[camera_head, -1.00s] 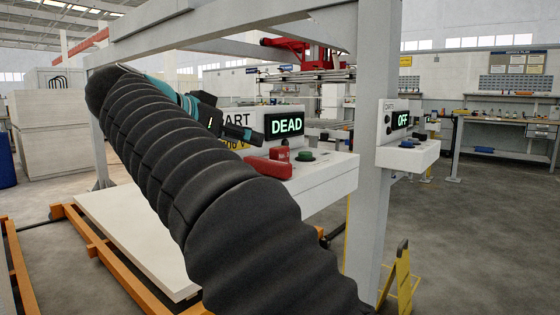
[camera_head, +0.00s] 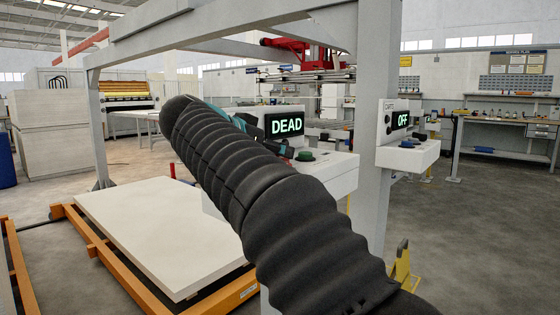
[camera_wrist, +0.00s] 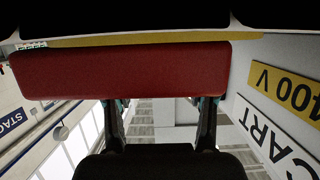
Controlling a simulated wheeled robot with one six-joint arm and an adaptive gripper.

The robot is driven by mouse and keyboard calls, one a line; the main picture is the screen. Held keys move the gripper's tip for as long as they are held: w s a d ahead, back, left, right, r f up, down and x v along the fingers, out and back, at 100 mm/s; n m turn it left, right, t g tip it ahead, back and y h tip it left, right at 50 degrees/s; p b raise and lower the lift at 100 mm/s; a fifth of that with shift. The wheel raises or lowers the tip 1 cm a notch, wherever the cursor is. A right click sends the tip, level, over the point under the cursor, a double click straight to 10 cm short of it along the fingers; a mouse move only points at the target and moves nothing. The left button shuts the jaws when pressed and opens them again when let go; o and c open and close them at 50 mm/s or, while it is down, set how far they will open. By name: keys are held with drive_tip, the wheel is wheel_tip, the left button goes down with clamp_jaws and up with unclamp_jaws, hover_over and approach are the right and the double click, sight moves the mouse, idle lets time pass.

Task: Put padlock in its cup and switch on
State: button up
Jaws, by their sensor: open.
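A long red block (camera_wrist: 120,70) fills the upper part of the wrist view, close ahead of my gripper (camera_wrist: 161,104). I cannot tell whether it is the padlock or a switch handle. My gripper's two dark fingers are apart, with their tips near the block's lower edge; contact is unclear. In the head view my arm hides the block and most of my gripper. The control box beside it has a display (camera_head: 285,125) reading DEAD. A green button (camera_head: 305,156) sits on its ledge (camera_head: 335,172). No padlock or cup can be made out with certainty.
A grey gantry post (camera_head: 373,150) stands right of the box. A second box beyond it has a display (camera_head: 403,119) reading OFF. A white board (camera_head: 150,230) lies on an orange frame (camera_head: 230,295) at the left. Open floor lies to the right.

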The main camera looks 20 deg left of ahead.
clamp_jaws()
drive_tip(key=shift+r, duration=0.2)
